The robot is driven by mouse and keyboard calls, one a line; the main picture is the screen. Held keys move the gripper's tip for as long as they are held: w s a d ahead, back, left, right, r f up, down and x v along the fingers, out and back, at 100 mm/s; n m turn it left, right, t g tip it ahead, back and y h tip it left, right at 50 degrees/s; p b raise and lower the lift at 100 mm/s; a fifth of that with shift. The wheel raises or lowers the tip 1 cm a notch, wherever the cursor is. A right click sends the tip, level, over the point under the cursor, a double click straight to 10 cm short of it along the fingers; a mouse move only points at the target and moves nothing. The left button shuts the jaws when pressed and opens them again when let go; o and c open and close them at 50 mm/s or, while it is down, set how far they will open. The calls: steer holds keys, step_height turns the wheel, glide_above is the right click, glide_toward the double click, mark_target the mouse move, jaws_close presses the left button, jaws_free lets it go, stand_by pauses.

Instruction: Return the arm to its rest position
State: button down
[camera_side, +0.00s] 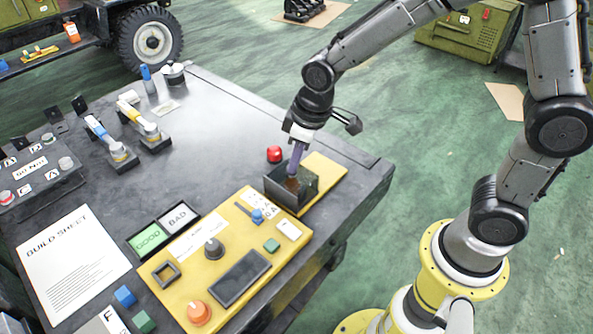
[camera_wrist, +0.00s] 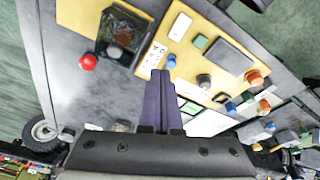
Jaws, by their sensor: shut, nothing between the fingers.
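My arm reaches in from the right in the side view, bent at the elbow, with its yellow base on the floor. My gripper (camera_side: 296,160) points down over the open dark box (camera_side: 284,188) on the yellow panel. In the wrist view the purple fingers of my gripper (camera_wrist: 159,76) lie together with nothing between them.
A red button (camera_side: 275,154) stands close to the gripper. The yellow panel (camera_side: 188,270) carries knobs, a dark screen and an orange button (camera_side: 199,313). Green GOOD and grey BAD plates lie left of it. The table's back middle (camera_side: 225,120) is clear. A wheeled vehicle (camera_side: 151,42) stands behind.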

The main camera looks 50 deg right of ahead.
steer(key=s+d+r+m+t, duration=0.1)
steer(key=s+d+r+t, duration=0.2)
steer(key=r, duration=0.4)
steer(key=s+d+r+m, duration=0.1)
steer(key=s+d+r, duration=0.3)
steer(key=s+r, duration=0.15)
steer(key=s+d+m, duration=0.2)
steer(key=s, duration=0.9)
steer(key=shift+s+m+h, duration=0.2)
steer(key=shift+m+h, duration=0.1)
steer(key=shift+m, duration=0.1)
steer(key=shift+r, duration=0.1)
